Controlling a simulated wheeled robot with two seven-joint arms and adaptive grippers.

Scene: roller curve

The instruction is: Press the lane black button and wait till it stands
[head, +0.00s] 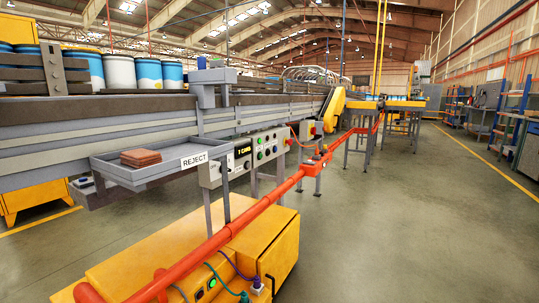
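A grey control panel (262,150) is fixed below the conveyor, right of the reject tray. It has a small lit display (243,150) and a row of small round buttons, some green and some dark. They are too small to tell surely which one is the lane black button. The conveyor (150,121) runs from the left toward the back. Blue and white cans (120,72) stand on it at the upper left.
A grey tray (160,176) marked REJECT holds a brown stack (141,158). An orange-red rail (250,214) crosses in front of the panel, above a yellow cabinet (262,252) with cables. The floor (400,220) is clear at right. Shelving (508,125) stands far right.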

